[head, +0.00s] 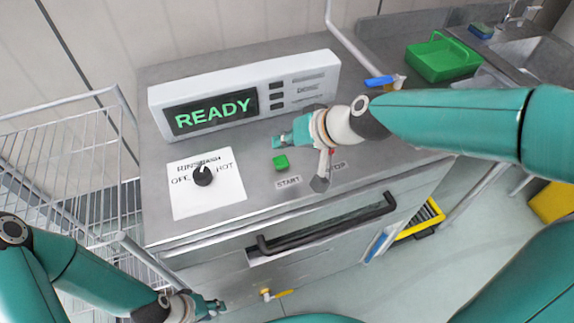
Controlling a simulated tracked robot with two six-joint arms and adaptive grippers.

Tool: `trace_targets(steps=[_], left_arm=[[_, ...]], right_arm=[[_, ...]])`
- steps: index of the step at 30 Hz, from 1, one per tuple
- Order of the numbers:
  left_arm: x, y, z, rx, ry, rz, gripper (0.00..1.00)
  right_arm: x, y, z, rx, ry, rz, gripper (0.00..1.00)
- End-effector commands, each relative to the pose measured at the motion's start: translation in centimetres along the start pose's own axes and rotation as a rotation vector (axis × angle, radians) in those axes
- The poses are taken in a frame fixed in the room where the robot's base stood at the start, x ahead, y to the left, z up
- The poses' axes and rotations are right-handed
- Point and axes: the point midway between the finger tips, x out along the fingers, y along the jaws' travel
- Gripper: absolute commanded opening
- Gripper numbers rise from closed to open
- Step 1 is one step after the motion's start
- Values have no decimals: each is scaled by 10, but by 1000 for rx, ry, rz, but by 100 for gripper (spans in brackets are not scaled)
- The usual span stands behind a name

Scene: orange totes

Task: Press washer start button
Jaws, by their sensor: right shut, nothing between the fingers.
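The washer (215,224) has a grey metal top with a white console whose display (212,112) reads READY in green letters. The green start button (281,162) sits on the top just behind a label reading START. My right gripper (277,142) reaches in from the right and is shut and empty. Its tip shows just above the green button in the picture; I cannot tell its height over it. My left gripper (218,306) is low at the bottom left, in front of the washer, away from the button. Its fingers are too small to tell whether they are open.
A stop label (338,164) is partly hidden by my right wrist. A dark door handle (330,224) crosses the front. A wire rack (75,150) stands left, a green basket (440,58) back right.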

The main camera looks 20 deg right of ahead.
Motion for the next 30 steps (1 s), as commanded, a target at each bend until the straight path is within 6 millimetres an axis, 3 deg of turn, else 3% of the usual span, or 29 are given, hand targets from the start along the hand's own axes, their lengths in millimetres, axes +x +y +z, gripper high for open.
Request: trace_targets(steps=[1,7,30], left_arm=[[13,-5,0,0,0,0,40],[26,-9,0,0,0,0,40],[26,-9,0,0,0,0,40]], right_arm=[[9,7,6,0,0,0,0],[18,12,13,-1,1,-1,0],[18,13,13,0,1,-1,0]])
